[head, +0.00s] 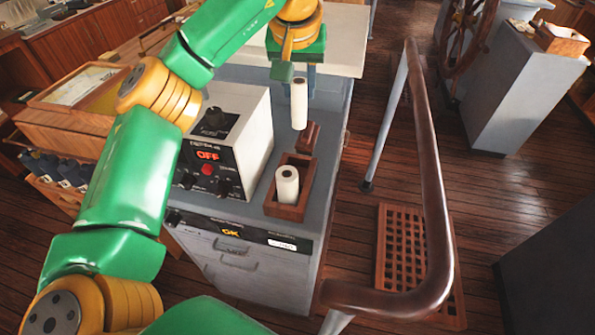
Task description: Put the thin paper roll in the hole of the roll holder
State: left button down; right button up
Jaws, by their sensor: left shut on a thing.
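My left gripper (297,76) points down over the grey cabinet and is shut on the thin paper roll (299,105). The roll is white and hangs upright below the fingers. The roll holder (272,209) is a brown wooden box on the cabinet top, near its front edge. A thicker white roll (287,184) stands upright in its near part. A small wooden block (309,136) shows at the far end of the holder, just below the held roll; I cannot tell whether it joins the holder. The opening of any hole there is not clear. My right gripper is not in view.
A white instrument box (253,128) with a red OFF display stands left of the holder, close beside it. A brown handrail (428,170) runs along the right of the cabinet. A pale tabletop (340,40) lies behind the gripper.

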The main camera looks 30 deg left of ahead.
aim_at(295, 115)
pick_arm(q)
jog(key=f+b, duration=0.1)
jog(key=f, duration=0.1)
jog(key=f+b, duration=0.2)
jog(key=a+f+b, duration=0.1)
jog(key=f, duration=0.2)
jog(key=shift+w, duration=0.15)
notch_tip(295, 115, down, 9)
jog(key=shift+d+f+p, duration=0.1)
jog(key=shift+p, duration=0.2)
jog(key=shift+f, duration=0.1)
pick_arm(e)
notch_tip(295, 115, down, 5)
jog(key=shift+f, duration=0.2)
pick_arm(q)
jog(key=shift+f, duration=0.15)
jog(key=c, duration=0.5)
grip_release()
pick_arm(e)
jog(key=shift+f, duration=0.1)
